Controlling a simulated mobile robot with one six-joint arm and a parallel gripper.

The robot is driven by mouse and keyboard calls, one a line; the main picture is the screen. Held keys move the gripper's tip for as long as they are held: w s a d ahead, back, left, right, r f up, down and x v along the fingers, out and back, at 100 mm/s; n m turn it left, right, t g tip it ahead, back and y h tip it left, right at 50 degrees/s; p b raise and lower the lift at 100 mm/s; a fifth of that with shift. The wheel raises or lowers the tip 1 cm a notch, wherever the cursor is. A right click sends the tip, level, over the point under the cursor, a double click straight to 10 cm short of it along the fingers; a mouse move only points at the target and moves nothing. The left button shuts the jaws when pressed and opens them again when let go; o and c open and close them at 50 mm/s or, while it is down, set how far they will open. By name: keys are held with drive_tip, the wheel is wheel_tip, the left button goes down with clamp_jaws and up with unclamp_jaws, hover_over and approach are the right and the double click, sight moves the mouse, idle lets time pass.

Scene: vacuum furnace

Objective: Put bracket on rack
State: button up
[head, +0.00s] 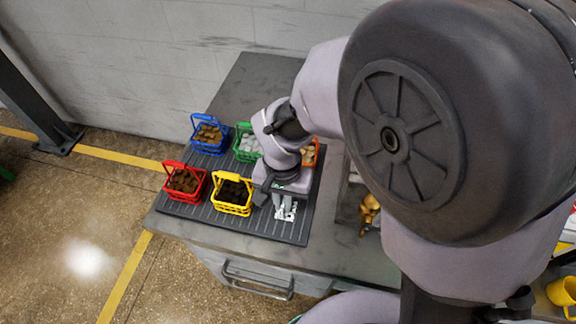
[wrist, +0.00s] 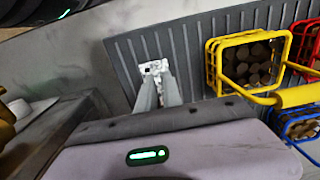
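A small silvery-white bracket (head: 286,213) is at the front right of the black ridged mat in the head view. In the wrist view the bracket (wrist: 153,67) shows a dark hole in its plate at the fingertips. My gripper (head: 285,206) points down over the bracket, right of the yellow basket. In the wrist view the two grey fingers of my gripper (wrist: 159,80) reach to the bracket. I cannot tell whether they are closed on it or only beside it, nor whether it touches the mat. No rack is clearly recognisable.
On the ridged mat (head: 260,229) stand red (head: 170,192), yellow (head: 233,211), blue (head: 196,143) and green (head: 237,155) baskets of parts; an orange one (head: 316,151) is partly behind my arm. A golden part (head: 369,211) lies to the right. Floor at left is clear.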

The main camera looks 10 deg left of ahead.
drive_tip(key=o, duration=0.3)
wheel_tip(320, 180, up, 12)
drive_tip(key=p, duration=0.5)
drive_tip(key=s+d+r+m+t, duration=0.1)
drive_tip(key=s+d+r+t, duration=0.1)
drive_tip(key=d+r, duration=0.2)
drive_tip(key=s+d+r+m+t+y, duration=0.1)
drive_tip(key=s+d+r+t, duration=0.1)
drive_tip(key=d, duration=0.5)
drive_tip(key=s+d+r+m+t+y, duration=0.1)
drive_tip(key=s+d+r, duration=0.2)
drive_tip(key=d+r, duration=0.2)
drive_tip(key=shift+s+d+r+t, duration=0.1)
drive_tip(key=shift+d+r+t, duration=0.1)
drive_tip(key=shift+r, duration=0.2)
drive_tip(key=shift+s+d+r+t, duration=0.1)
drive_tip(key=shift+d+r+t, duration=0.1)
drive_tip(key=shift+r, duration=0.15)
wheel_tip(320, 180, down, 3)
drive_tip(key=b, duration=0.3)
drive_tip(key=shift+f, duration=0.15)
